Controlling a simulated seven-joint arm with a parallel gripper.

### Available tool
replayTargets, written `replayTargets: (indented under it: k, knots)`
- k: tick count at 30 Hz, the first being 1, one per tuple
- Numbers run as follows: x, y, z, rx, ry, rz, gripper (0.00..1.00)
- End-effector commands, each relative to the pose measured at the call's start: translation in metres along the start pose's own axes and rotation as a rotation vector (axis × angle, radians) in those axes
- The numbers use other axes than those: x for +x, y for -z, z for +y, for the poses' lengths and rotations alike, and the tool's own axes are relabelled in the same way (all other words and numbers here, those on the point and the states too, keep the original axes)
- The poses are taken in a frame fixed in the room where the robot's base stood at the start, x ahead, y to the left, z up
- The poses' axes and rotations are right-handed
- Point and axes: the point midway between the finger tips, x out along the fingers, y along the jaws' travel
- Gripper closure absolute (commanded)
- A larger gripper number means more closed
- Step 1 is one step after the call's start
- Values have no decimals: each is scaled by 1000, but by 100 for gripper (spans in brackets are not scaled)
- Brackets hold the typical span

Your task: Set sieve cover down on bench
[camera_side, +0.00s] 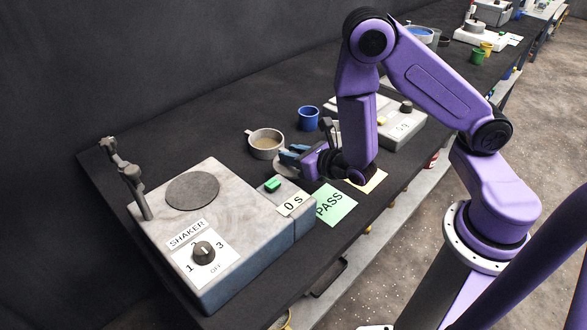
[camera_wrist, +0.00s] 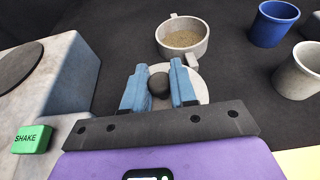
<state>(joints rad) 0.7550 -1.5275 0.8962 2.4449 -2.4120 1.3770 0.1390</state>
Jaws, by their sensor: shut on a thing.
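The sieve cover, a pale round disc (camera_wrist: 203,88) with a dark round knob (camera_wrist: 158,84), shows in the wrist view. My gripper (camera_wrist: 158,88) has its blue fingers shut on the knob. In the side view my gripper (camera_side: 284,155) is low over the black bench (camera_side: 240,110), right of the shaker and beside the sieve; the cover is not clear there. I cannot tell whether the cover touches the bench. The sieve (camera_side: 265,142), a grey pan holding brownish grains, stands uncovered on the bench; it also shows just beyond the cover in the wrist view (camera_wrist: 184,38).
The shaker (camera_side: 225,220) with a round dark plate and clamp post fills the left. A blue cup (camera_side: 308,118) stands behind the gripper, and a pale cup (camera_wrist: 300,70) is at right in the wrist view. A green PASS card (camera_side: 334,204) lies near the front edge.

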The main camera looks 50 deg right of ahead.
Motion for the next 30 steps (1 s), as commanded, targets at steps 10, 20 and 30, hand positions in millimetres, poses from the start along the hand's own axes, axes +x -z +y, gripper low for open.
replayTargets:
  k: [10,20,30]
  knots:
    - [9,25,0,-1,1,1,100]
    - [14,40,0,1,1,-2,100]
    - [15,43,0,1,2,-1,67]
